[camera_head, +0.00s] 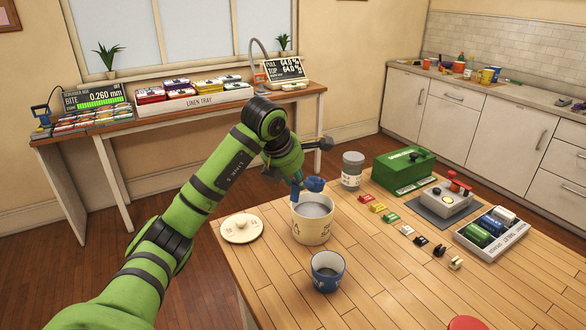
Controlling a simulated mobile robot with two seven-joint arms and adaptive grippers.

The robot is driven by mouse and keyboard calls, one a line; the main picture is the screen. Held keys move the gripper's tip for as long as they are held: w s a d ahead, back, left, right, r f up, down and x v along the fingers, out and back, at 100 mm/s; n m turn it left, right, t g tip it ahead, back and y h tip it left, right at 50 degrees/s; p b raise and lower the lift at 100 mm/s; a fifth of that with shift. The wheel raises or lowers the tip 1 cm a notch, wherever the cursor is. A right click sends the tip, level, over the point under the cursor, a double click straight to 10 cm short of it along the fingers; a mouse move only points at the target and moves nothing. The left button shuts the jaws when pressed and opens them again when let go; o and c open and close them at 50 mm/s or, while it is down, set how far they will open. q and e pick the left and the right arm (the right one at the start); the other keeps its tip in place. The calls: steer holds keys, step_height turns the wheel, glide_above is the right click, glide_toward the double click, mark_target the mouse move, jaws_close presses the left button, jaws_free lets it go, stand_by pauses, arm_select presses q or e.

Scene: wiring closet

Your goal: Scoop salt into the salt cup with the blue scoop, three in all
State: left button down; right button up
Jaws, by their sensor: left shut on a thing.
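My left gripper (303,183) is shut on the blue scoop (315,184), just above the mouth of a cream crock (312,230) with partly hidden dark lettering. The crock holds a pale grey fill. Whether the scoop carries any salt cannot be told. A dark blue cup (328,272) with a light mark stands in front of the crock, upright, with a greyish inside; its fill level is unclear. A cream lid (242,229) lies on the table left of the crock. My right gripper is not in view.
A grey lidded jar (352,170), a green box (404,170), a grey device with a red top (444,198) and a white tray (491,235) of coloured rolls stand right and behind. Several small coloured pieces (391,218) lie in a row. The table's front middle is clear.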

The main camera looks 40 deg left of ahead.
mark_target(294, 195)
arm_select(q)
steer(key=shift+w+r+g+p, duration=0.4)
steer(key=shift+w+g+p, duration=0.35)
steer(key=shift+p, duration=1.3)
step_height(294, 195, down, 3)
steer(key=shift+f+b, duration=0.15)
steer(key=shift+b, duration=0.6)
step_height(294, 195, down, 7)
steer(key=b, duration=0.4)
steer(key=shift+r, duration=0.2)
steer(key=r+b, duration=0.1)
steer(key=b, duration=0.1)
steer(key=r+t+b, duration=0.1)
steer(key=b, duration=0.1)
steer(key=shift+s+b, duration=0.3)
steer(key=shift+b, duration=0.1)
steer(key=s+r+b, duration=0.1)
steer(key=s+r+t+b, duration=0.1)
steer(key=r+b, duration=0.1)
steer(key=shift+r, duration=0.15)
steer(key=t+b, duration=0.1)
steer(key=b, duration=0.1)
steer(key=s+t+b, duration=0.1)
steer(key=b, duration=0.2)
steer(key=shift+d+r, duration=0.15)
steer(key=shift+r, duration=0.15)
steer(key=shift+s+r+t+b, duration=0.25)
steer(key=shift+s+t+b, duration=0.1)
steer(key=shift+b, duration=0.6)
